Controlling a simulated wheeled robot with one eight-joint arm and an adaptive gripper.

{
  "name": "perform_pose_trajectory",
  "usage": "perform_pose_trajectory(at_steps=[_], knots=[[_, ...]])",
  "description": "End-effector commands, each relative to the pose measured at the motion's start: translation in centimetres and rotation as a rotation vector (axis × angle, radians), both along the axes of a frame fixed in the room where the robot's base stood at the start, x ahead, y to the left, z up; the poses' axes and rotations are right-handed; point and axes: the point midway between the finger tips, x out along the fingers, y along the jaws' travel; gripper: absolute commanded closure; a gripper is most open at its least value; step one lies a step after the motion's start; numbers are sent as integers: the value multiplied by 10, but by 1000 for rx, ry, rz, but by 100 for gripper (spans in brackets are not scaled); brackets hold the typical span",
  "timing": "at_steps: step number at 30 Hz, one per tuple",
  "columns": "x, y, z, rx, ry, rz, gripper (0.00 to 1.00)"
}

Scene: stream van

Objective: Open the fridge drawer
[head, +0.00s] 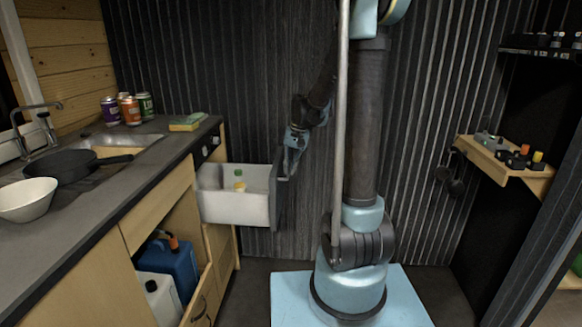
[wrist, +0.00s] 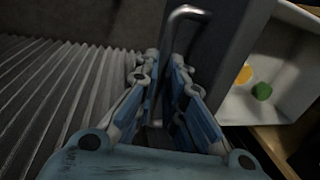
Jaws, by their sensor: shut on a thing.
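The fridge drawer (head: 232,207) is pulled out from the end of the counter. It is a white bin with a dark front panel (head: 276,190), and a green and a yellow item lie inside. In the wrist view the drawer (wrist: 240,105) is at the right, with its metal bar handle (wrist: 187,14) on the dark front. My gripper (head: 290,172) is at the outer side of the front panel. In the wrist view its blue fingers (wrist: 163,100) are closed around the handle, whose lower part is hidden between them.
The counter (head: 95,215) on the left holds a black pan (head: 62,168), a white bowl (head: 28,200), several cans and a sponge (head: 186,123). Below, an open cupboard holds a blue jug (head: 172,265). A wooden shelf (head: 505,170) is on the right wall. Floor between counter and my base is clear.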

Motion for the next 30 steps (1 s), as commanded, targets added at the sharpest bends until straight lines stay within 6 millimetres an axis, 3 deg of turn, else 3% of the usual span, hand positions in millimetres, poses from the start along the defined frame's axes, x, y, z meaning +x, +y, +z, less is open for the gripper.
perform_pose_trajectory(at_steps=[18,19,21,30], knots=[[-1,2,1,0,-3,16,100],[-1,2,1,0,-3,16,84],[-1,2,1,0,-3,16,70],[-3,3,1,0,-1,17,70]])
